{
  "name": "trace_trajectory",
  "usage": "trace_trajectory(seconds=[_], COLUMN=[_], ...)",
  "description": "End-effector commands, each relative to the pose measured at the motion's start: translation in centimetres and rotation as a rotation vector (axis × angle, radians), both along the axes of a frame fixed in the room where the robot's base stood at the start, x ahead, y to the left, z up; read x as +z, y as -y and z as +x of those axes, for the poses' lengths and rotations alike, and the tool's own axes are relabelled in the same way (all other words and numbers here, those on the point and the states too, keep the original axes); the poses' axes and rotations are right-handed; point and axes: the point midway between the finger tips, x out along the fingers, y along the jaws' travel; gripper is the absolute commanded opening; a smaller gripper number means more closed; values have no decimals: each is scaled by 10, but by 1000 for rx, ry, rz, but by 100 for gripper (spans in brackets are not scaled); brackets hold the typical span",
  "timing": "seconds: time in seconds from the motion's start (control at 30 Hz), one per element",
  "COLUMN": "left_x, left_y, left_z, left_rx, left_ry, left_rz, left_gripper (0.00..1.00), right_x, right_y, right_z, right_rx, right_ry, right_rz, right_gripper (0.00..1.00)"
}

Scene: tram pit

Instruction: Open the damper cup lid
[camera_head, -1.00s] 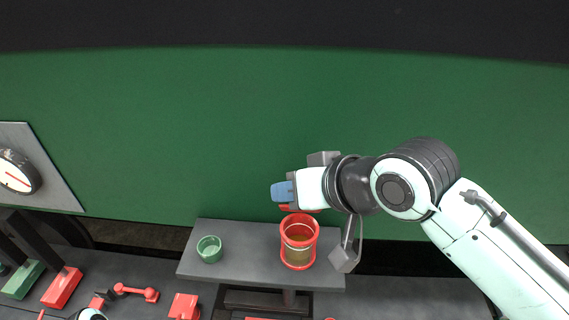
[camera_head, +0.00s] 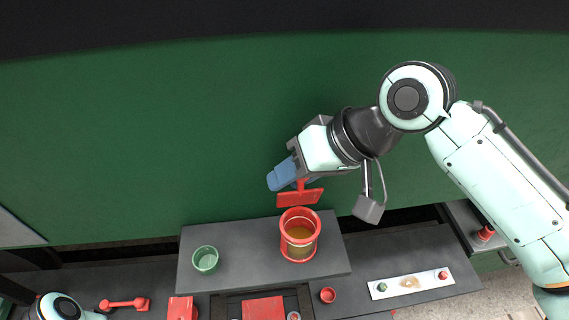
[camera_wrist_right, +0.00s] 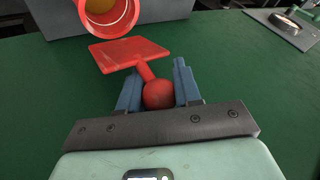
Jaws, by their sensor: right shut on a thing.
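The red damper cup (camera_head: 299,235) stands upright on a grey plate (camera_head: 263,259), its mouth open, with amber content inside. The red flat lid (camera_head: 299,197) is tilted up above the far side of the cup's rim in the head view. In the wrist view the lid (camera_wrist_right: 130,54) has a stem ending in a red ball (camera_wrist_right: 158,94), with the cup (camera_wrist_right: 106,14) beyond it. My right gripper (camera_head: 286,176) is shut on the ball between its blue fingers. I cannot tell whether the lid touches the cup. My left gripper is not in view.
A small green cup (camera_head: 205,260) stands left of the damper cup. A white strip (camera_head: 411,284) with small parts lies at the right. A red handle-shaped part (camera_head: 124,304) lies at the lower left. A green wall (camera_head: 150,130) rises behind the bench.

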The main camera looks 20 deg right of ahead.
Motion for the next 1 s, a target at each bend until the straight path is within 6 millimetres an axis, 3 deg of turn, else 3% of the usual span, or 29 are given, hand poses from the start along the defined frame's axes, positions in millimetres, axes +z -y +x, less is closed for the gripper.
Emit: trace_trajectory(seconds=[0.57,0.6,0.67,1.0], left_x=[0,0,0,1], left_y=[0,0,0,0], left_z=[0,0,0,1], left_rx=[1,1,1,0], left_ry=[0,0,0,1], left_rz=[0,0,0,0], left_gripper=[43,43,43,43], right_x=[0,0,0,2], right_y=[2,2,2,2], right_z=[-3,-3,-3,-5], right_rx=[-9,-9,-8,-5], right_ry=[-14,-14,-14,-13], right_rz=[4,4,4,5], right_gripper=[0,36,56,58])
